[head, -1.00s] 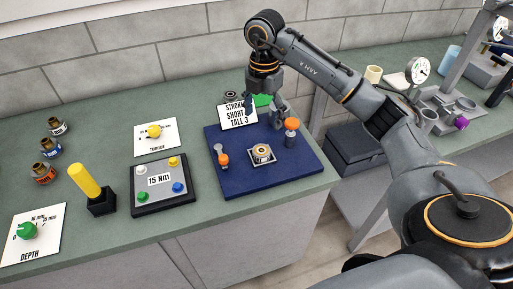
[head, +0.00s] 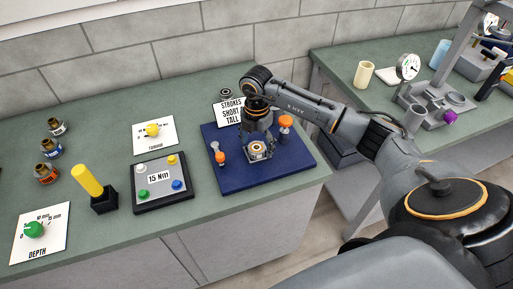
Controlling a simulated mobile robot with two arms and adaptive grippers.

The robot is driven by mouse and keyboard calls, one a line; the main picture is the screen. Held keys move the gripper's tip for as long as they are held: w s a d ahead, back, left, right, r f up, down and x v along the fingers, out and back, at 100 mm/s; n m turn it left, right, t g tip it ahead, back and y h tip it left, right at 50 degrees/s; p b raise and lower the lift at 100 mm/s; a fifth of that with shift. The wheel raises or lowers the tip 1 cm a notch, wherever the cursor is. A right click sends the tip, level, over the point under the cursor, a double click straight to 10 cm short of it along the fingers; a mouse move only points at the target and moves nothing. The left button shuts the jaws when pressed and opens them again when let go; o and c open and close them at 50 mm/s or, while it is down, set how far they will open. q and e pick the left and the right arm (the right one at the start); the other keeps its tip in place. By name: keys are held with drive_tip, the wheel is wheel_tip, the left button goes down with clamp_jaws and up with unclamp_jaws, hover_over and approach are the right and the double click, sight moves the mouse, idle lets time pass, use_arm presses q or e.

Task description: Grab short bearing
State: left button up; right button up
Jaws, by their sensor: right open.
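The bearing (head: 257,149) sits in a small square holder at the middle of the blue board (head: 228,183). A sign (head: 229,112) with the words strokes, short and tall stands behind the board. My left gripper is not in view.
Orange-topped pegs stand left (head: 220,157) and right (head: 286,123) of the bearing. A grey panel (head: 163,204) marked 15 Nm, a yellow handle (head: 88,181) and several small fittings are at left. A second bench (head: 385,95) with a gauge stands at right.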

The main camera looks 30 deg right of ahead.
clamp_jaws()
drive_tip(key=shift+r, duration=0.15)
